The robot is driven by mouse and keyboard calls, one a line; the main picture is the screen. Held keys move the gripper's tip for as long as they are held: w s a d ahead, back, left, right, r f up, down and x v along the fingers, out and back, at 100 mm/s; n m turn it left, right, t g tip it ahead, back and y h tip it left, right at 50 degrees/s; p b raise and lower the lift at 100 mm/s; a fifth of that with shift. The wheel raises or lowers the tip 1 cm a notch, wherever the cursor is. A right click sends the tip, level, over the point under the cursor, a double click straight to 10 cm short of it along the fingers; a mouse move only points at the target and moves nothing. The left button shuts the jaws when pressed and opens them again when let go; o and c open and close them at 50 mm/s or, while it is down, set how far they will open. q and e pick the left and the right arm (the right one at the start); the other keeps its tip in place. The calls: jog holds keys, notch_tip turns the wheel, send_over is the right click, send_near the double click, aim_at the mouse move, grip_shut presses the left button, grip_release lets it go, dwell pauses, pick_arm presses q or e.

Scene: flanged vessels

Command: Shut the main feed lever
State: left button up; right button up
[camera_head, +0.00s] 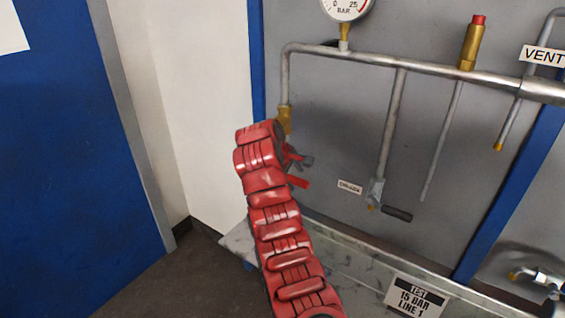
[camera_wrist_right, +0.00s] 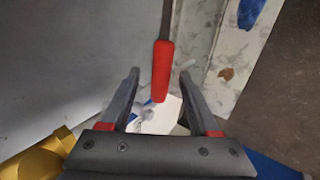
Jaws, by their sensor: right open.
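The red lever handle (camera_wrist_right: 162,72) on a dark stem shows in the right wrist view. It lies between the two spread fingers of my right gripper (camera_wrist_right: 160,76), with a gap on each side. In the head view my right gripper (camera_head: 300,160) is small and partly hidden behind my red arm, beside the pipe's left drop. A red piece (camera_head: 298,182) shows just below it, probably the lever handle. A brass valve body (camera_head: 284,118) sits at the foot of that drop, partly hidden by the arm. My left gripper is not in view.
A pipe (camera_head: 430,72) with a pressure gauge (camera_head: 345,8) runs across the grey panel. Another lever with a black grip (camera_head: 397,214) hangs to the right. A ledge with a test sign (camera_head: 414,297) lies below. A blue door (camera_head: 70,150) stands left.

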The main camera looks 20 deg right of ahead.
jog(key=b+v, duration=0.1)
jog(key=v, duration=1.3)
